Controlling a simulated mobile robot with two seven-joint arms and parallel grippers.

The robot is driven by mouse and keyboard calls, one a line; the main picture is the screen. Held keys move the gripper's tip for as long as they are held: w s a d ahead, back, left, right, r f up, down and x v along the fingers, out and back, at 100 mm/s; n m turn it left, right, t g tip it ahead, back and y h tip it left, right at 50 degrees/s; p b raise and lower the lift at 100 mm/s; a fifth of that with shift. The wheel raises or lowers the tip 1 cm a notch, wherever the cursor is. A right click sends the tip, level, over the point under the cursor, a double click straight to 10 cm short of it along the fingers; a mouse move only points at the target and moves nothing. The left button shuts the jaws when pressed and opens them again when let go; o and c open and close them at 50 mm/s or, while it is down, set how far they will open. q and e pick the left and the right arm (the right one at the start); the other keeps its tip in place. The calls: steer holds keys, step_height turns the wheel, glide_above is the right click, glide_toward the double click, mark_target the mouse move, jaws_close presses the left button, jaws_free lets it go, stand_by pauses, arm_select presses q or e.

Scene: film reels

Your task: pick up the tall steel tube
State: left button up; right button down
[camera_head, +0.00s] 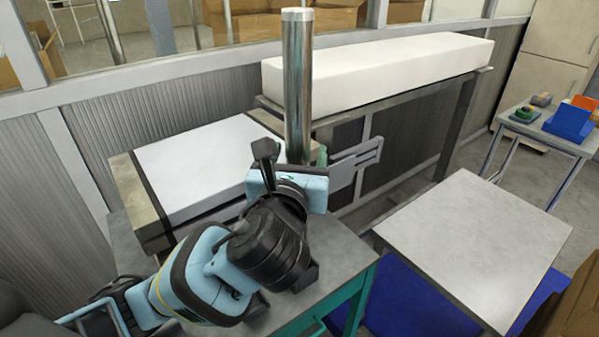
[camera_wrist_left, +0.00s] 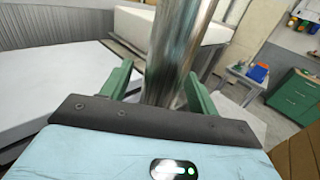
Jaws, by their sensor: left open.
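The tall steel tube (camera_head: 297,85) stands upright at the centre of the head view, shiny with a pale rim at its top. Its lower end is hidden behind my left gripper. My left gripper (camera_head: 318,158) is in front of the tube's lower part. In the left wrist view the tube (camera_wrist_left: 177,50) rises between the two green fingers of the left gripper (camera_wrist_left: 160,90). The fingers are open, one to each side of the tube, with a visible gap on the left side. My right gripper is in neither view.
A grey table (camera_head: 335,245) lies under my left arm. A white-topped block (camera_head: 200,165) is left of the tube, and a long white block (camera_head: 380,68) lies behind it. A light square tabletop (camera_head: 475,240) is at right. A blue bin (camera_head: 569,122) stands on a far table.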

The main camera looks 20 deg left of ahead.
arm_select(q)
steer(key=shift+s+d+r, duration=0.1)
steer(key=shift+s+d, duration=0.05)
steer(key=shift+s, duration=0.15)
steer(key=shift+c, duration=1.1)
jaws_close()
steer(key=shift+r, duration=0.1)
